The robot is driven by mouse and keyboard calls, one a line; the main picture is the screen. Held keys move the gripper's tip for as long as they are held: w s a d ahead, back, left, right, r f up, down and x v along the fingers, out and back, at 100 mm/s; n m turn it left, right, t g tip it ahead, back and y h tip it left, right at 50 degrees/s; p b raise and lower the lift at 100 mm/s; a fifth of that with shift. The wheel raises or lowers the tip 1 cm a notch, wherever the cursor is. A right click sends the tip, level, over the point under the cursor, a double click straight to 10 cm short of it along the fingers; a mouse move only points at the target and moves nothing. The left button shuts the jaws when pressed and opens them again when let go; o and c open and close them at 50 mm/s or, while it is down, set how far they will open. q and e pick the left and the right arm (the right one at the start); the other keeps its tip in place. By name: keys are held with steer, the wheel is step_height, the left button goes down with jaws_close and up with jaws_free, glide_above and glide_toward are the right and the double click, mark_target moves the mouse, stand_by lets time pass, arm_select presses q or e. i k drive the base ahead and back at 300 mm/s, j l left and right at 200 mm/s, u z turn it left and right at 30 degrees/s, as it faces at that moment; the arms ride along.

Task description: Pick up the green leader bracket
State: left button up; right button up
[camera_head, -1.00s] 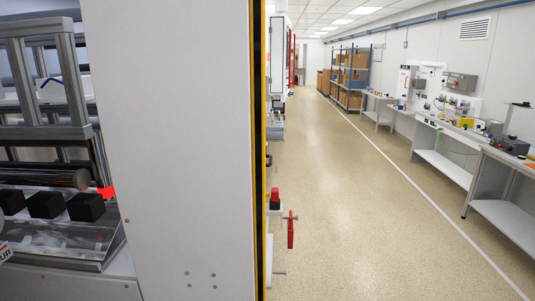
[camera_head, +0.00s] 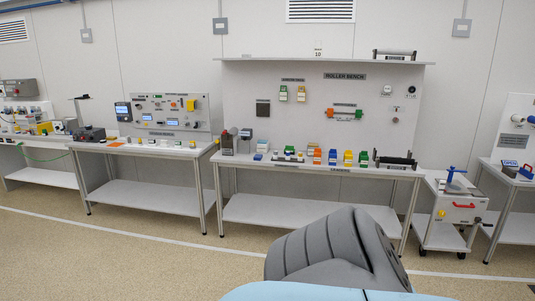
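The roller bench (camera_head: 318,170) stands across the room, with a row of small coloured parts on its top. Among them are a green piece (camera_head: 364,158) near the right of the row and another green piece (camera_head: 274,157) further left. A green and an orange part (camera_head: 345,114) are mounted on its back panel. All are too small to tell which is the green leader bracket. Neither of my grippers is in view.
A bench with a control panel (camera_head: 170,115) stands to the left and a white wheeled cart (camera_head: 449,213) to the right. A grey ribbed shape (camera_head: 335,250) fills the bottom centre; I cannot tell what it is. Open floor (camera_head: 130,262) lies at lower left.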

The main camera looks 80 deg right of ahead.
mark_target(363, 157)
steer(key=z, duration=3.3)
steer(key=u, duration=0.1)
steer(key=i, duration=4.5)
